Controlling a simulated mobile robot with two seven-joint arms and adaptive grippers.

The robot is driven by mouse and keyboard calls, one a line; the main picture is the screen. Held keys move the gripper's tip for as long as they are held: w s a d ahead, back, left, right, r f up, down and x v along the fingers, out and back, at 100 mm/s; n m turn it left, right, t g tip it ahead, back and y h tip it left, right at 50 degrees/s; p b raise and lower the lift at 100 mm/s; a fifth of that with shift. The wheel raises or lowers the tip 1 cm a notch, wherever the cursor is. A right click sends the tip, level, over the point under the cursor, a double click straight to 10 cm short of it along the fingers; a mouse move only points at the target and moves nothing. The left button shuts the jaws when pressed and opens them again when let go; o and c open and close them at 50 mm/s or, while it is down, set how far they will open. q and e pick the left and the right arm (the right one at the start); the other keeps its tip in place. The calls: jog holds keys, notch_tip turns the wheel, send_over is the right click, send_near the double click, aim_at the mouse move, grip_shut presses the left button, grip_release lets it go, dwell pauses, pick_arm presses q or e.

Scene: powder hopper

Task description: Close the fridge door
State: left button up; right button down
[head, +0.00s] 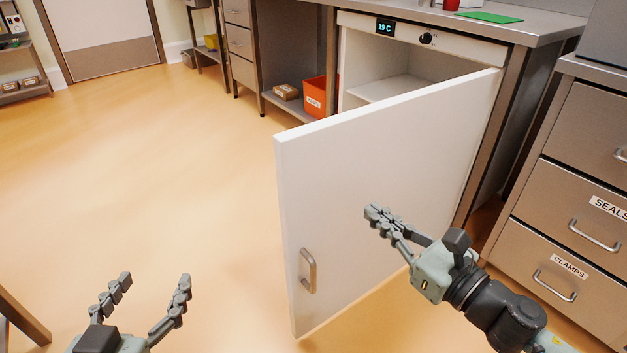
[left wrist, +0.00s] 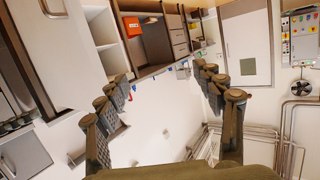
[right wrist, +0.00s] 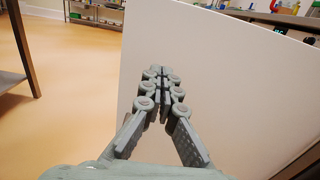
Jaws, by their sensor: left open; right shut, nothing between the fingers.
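The white fridge door (head: 375,165) stands wide open, hinged at its right side, with a metal handle (head: 308,270) near its free left edge. The fridge (head: 375,65) under the counter shows its pale interior and a shelf. My right gripper (head: 372,212) is shut and empty in front of the door's face; whether it touches the door I cannot tell. In the right wrist view the door (right wrist: 225,70) fills the space beyond the closed fingers. My left gripper (head: 155,280) is open and empty over the floor, left of the door. The left wrist view shows its spread fingers (left wrist: 165,75).
A drawer cabinet (head: 575,190) labelled seals and clamps stands close on the right. An orange bin (head: 318,97) sits on a low shelf left of the fridge. The counter (head: 480,22) bears a green mat. The floor (head: 170,170) to the left is clear.

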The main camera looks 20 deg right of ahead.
jog(key=p, duration=0.2)
send_near(320, 169)
jog(key=x, duration=0.5)
jog(key=shift+w+r, duration=0.15)
pick_arm(q)
jog(key=s+a+f+g+y, duration=0.2)
jog(key=s+a+f+g, duration=0.1)
jog(key=f, duration=0.4)
jog(key=shift+s+a+f+n+g+y, duration=0.25)
jog(key=shift+a+g, duration=0.45)
jog(key=shift+a, duration=0.65)
pick_arm(e)
jog(key=shift+x, duration=0.8)
pick_arm(q)
jog(key=shift+r, duration=0.15)
